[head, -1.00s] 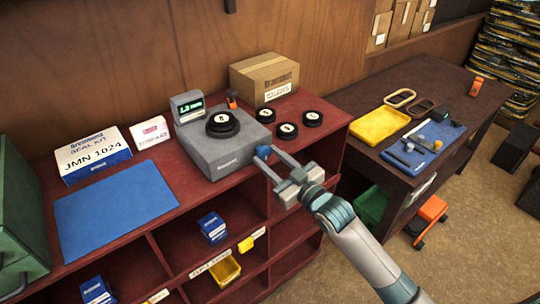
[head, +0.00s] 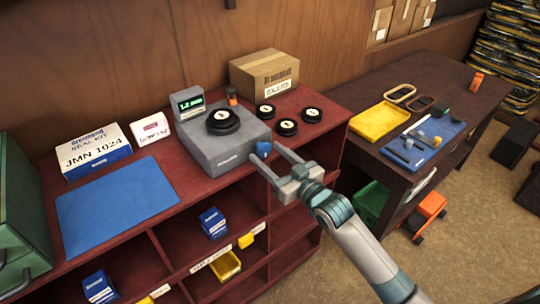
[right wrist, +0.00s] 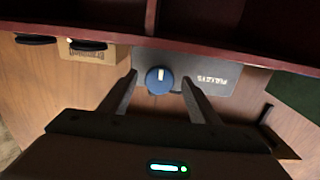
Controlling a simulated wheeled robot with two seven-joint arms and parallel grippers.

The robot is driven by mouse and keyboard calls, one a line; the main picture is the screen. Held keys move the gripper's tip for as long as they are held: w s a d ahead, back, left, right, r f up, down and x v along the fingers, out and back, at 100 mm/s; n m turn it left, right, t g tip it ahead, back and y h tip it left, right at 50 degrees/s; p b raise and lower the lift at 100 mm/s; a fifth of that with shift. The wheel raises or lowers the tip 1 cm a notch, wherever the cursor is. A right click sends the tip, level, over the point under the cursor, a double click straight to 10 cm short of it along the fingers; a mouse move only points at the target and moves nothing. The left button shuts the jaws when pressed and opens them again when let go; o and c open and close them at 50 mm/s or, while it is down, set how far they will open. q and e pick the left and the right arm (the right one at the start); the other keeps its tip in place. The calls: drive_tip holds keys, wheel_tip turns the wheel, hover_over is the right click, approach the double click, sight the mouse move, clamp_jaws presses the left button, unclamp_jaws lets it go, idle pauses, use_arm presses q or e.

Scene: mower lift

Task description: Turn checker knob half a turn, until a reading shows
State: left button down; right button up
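The grey checker (head: 215,155) stands on the red shelf unit, with black discs stacked on its top (head: 223,121). Its small display (head: 188,102) is lit with green characters, seemingly starting "1.2"; the rest is too small to read. The round blue knob (head: 263,149) is on its front face; in the right wrist view the knob (right wrist: 159,80) has a white mark that stands about upright. My right gripper (head: 266,154) is open, its fingers on either side of the knob, with gaps visible in the right wrist view (right wrist: 158,88). My left gripper is out of view.
Several black discs (head: 286,128) and a cardboard box (head: 264,79) are right of and behind the checker. A blue mat (head: 115,205), a seal kit box (head: 92,150) and a white card (head: 150,130) lie left. A dark bench (head: 400,85) stands right.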

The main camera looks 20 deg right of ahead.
drive_tip(key=b+v, duration=0.7)
drive_tip(key=v, duration=1)
drive_tip(key=shift+s, duration=0.2)
drive_tip(key=shift+d, duration=0.1)
drive_tip(key=w+d+f+m+g+h+b, duration=0.1)
drive_tip(key=w+d+f+g+h, duration=0.15)
drive_tip(key=f, duration=1.05)
drive_tip(key=w+d+f+m+g+h+b, duration=0.15)
drive_tip(key=d+f, duration=0.25)
drive_tip(key=f, duration=1)
drive_tip(key=s+d+f+g+h+b, duration=0.15)
drive_tip(key=s+f, duration=0.25)
drive_tip(key=f, duration=0.9)
drive_tip(key=s+f+g, duration=0.2)
drive_tip(key=s+f, duration=0.2)
drive_tip(key=f, duration=0.8)
drive_tip(key=s+a+f+g+b, duration=0.2)
drive_tip(key=s+f+g, duration=0.2)
drive_tip(key=s+f, duration=1.45)
drive_tip(key=s+a+f+g+b, duration=0.1)
drive_tip(key=s+a+f+g, duration=0.1)
drive_tip(key=s+f, duration=0.4)
drive_tip(key=s+a+f+g, duration=0.2)
drive_tip(key=s+f, duration=0.4)
drive_tip(key=s, duration=0.8)
drive_tip(key=shift+a+n+h+b, duration=0.35)
drive_tip(key=shift+a+n+b, duration=0.1)
drive_tip(key=shift+a, duration=0.45)
